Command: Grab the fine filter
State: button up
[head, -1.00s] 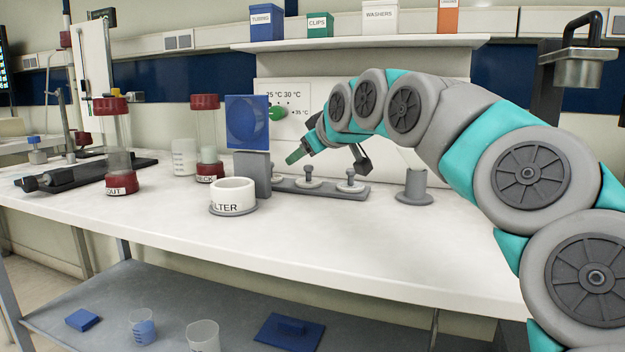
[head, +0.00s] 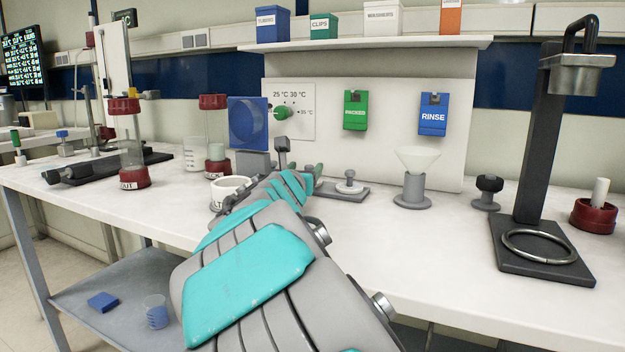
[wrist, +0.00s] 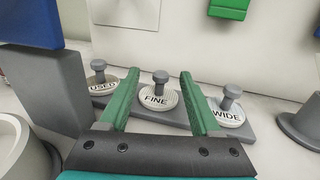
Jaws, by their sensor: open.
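In the wrist view the fine filter (wrist: 158,97) is a pale disc labelled FINE with a grey knob on top. It sits on a grey rack (wrist: 178,118) between the disc labelled USED (wrist: 103,86) and the disc labelled WIDE (wrist: 228,117). My gripper (wrist: 158,84) is open, its green fingers on either side of the FINE disc in the picture. Nothing is held between them. Whether they touch the disc I cannot tell. In the head view my arm hides most of the rack; one knobbed disc (head: 349,186) shows at its right end.
A white cup (head: 228,187) and a blue panel on a grey block (head: 249,122) stand left of the rack. A funnel on a grey stand (head: 414,180) is to the right. A dark stand with a ring (head: 540,245) is farther right. The front bench is clear.

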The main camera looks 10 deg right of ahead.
jog(key=shift+f+x, duration=0.2)
jog(key=shift+x, duration=3.4)
jog(key=shift+s+d, duration=0.1)
grip_shut()
